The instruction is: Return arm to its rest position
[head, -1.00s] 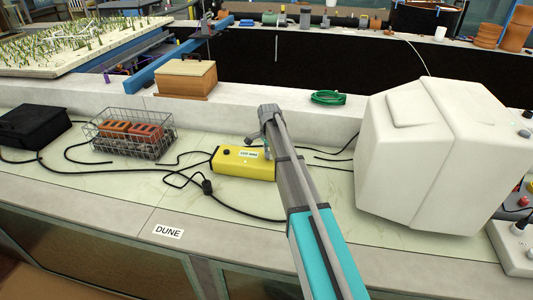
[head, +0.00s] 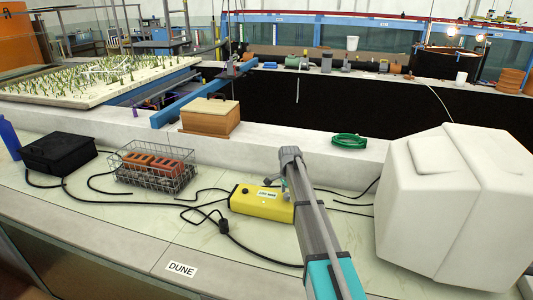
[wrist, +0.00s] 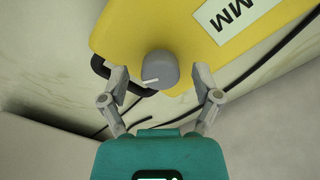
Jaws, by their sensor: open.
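My gripper (wrist: 160,84) is open and empty in the wrist view, its two fingers apart on either side of a grey knob (wrist: 159,69) with a white pointer line. The knob sits on the yellow box (wrist: 150,25); I cannot tell whether a finger touches it. In the head view the yellow box (head: 262,203) lies on the pale bench, with a white label and a dark round part on its top. My grey and teal arm reaches up from the bottom to the box's right end and hides part of it; the gripper is mostly hidden there.
A large white housing (head: 455,205) stands close right of my arm. Left are a wire basket (head: 152,180) with orange blocks and a black case (head: 60,152). Black cables (head: 225,228) lie around the box. A wooden box (head: 210,117) and green coil (head: 350,141) sit on the ledge behind.

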